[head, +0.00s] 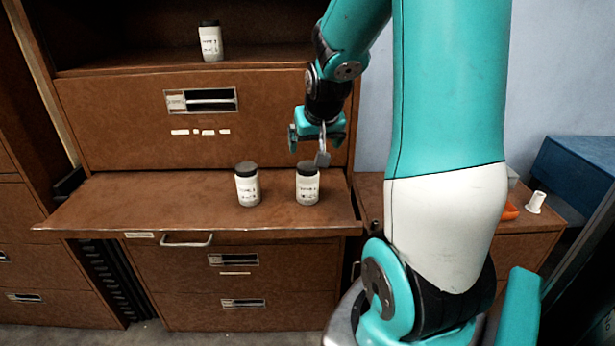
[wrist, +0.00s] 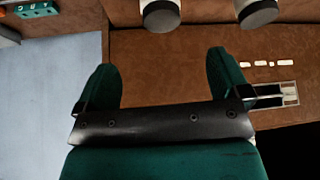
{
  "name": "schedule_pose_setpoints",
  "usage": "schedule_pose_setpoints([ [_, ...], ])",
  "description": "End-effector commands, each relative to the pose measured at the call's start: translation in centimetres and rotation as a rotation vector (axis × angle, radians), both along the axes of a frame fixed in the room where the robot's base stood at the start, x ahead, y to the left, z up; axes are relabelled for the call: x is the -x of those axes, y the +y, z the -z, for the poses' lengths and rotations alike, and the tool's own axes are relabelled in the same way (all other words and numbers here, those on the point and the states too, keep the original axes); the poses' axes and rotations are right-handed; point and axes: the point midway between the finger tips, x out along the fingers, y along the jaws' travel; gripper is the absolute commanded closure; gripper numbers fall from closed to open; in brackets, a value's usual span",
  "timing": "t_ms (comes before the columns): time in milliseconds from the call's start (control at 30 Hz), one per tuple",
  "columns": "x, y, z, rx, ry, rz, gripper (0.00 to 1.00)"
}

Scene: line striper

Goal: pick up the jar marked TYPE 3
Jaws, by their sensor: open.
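Three white jars with dark lids show in the head view. One jar (head: 210,43) stands on the upper shelf. A left jar (head: 247,187) and a right jar (head: 307,186) stand upright on the pulled-out board. Their labels are too small to read surely, so I cannot tell which is TYPE 3. My gripper (head: 308,148) is open and empty, above the right jar and apart from it. In the wrist view, two jars, one nearer the middle (wrist: 161,15) and one to its right (wrist: 256,13), are cut by the top edge, beyond my open fingers (wrist: 163,78).
The brown board (head: 150,205) is clear left of the jars. A cabinet front with a label holder (head: 201,101) rises behind it. An orange thing (head: 510,211) and a white spool-like piece (head: 535,203) lie at the right, partly behind my arm.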

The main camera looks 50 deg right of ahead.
Motion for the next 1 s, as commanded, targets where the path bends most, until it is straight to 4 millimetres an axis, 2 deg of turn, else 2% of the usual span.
schedule_pose_setpoints([
  [200,-1.6,-1.2,3.8,-0.007,0.006,-0.002,0.06],
  [400,-3.0,-2.2,6.7,-0.005,0.004,-0.003,0.06],
  [767,-3.9,-2.9,8.9,-0.005,0.004,-0.004,0.06],
  [1000,-4.8,-3.7,11.6,-0.004,0.003,-0.004,0.06],
])
